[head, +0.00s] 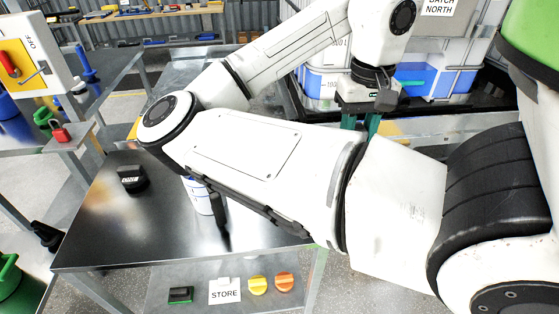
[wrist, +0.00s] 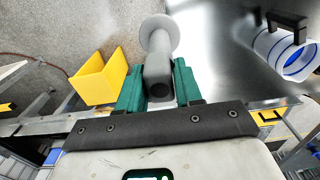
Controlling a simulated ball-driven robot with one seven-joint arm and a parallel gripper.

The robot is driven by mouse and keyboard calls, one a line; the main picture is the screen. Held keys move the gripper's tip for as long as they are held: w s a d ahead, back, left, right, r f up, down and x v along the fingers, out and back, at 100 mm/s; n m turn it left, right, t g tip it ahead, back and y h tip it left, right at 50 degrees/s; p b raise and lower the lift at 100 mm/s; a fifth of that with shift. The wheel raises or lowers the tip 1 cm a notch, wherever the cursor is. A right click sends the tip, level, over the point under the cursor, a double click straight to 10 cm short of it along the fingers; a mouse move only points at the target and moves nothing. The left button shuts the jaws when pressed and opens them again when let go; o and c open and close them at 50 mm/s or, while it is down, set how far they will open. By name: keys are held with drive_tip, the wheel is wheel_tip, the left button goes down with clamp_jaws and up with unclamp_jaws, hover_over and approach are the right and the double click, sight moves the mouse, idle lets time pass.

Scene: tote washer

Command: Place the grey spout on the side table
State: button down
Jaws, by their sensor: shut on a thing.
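The grey spout (wrist: 159,45) has a round flange at its far end and a blocky body. My gripper (wrist: 158,82), with green fingers, is shut on its body in the wrist view. In the head view my gripper (head: 362,122) points down at the right, beyond my arm; the spout is not clearly seen there. A steel table with a dark, shiny top (head: 105,225), which I take as the side table, stands at the left centre, partly hidden by my arm. Its top (wrist: 225,60) also shows at the right of the wrist view. The spout appears near the table's edge; its height is unclear.
A white and blue jug (head: 201,196) with a black handle stands on the table, partly behind my arm; the wrist view shows it too (wrist: 285,55). A black block (head: 131,178) sits at the left. A yellow angled piece (wrist: 100,78) lies beside my gripper. The front left tabletop is clear.

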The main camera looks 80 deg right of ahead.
drive_tip(key=w+d+f, duration=0.3)
drive_tip(key=w+f, duration=0.8)
drive_tip(key=f, duration=0.1)
drive_tip(key=shift+w+f, duration=0.15)
drive_tip(key=shift+w, duration=0.2)
drive_tip(key=c, duration=0.8)
unclamp_jaws()
drive_tip(key=shift+o, duration=0.2)
wheel_tip(320, 180, up, 12)
drive_tip(key=shift+s, duration=0.1)
